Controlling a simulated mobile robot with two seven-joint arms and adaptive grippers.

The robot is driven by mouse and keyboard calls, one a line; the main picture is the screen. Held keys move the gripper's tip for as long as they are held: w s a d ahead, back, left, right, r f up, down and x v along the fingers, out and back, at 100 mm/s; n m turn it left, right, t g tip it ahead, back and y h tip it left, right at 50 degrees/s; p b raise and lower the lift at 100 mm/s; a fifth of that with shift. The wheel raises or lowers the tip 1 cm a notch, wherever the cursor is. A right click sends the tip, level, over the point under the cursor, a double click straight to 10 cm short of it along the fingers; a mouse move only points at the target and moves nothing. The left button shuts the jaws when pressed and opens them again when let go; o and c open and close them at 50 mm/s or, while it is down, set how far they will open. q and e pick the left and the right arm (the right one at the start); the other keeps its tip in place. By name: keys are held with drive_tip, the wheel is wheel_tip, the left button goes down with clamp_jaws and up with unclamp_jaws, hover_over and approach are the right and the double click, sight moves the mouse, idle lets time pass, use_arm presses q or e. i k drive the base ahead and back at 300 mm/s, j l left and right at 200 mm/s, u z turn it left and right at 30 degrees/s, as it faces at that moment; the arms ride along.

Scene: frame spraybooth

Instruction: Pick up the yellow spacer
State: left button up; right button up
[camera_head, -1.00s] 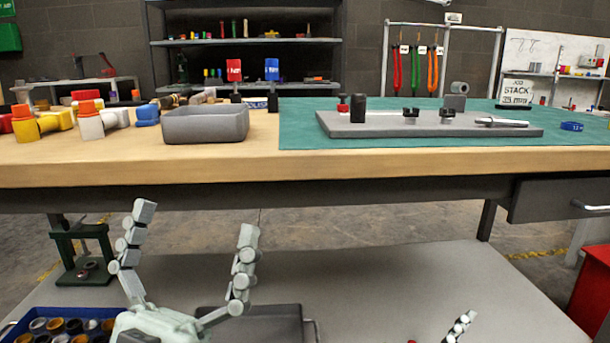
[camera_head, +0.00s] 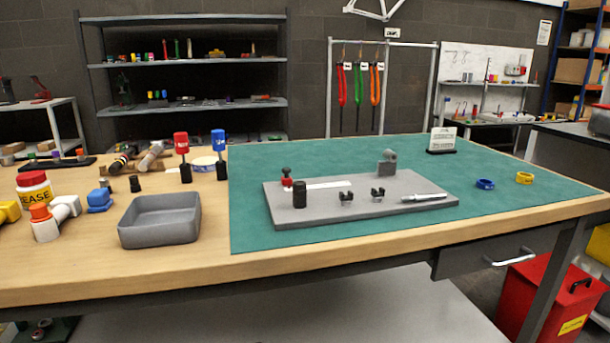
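The yellow spacer (camera_head: 524,178) is a small ring lying flat on the right part of the green mat (camera_head: 330,240). A blue ring of similar shape (camera_head: 485,184) lies just left of it, apart from it. Neither of my grippers shows in the current head view, so I cannot see how they stand.
A grey plate (camera_head: 330,214) with small fixtures and a silver tool lies mid-mat. A sign (camera_head: 442,140) stands behind it. A grey bin (camera_head: 160,221), red and blue upright items and bottles crowd the left. The mat around the rings is clear.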

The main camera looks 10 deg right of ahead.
sight(524, 178)
drive_tip(key=l+z, duration=0.35)
drive_tip(key=l, duration=2.15)
drive_tip(key=i+l, duration=0.15)
drive_tip(key=l, duration=0.2)
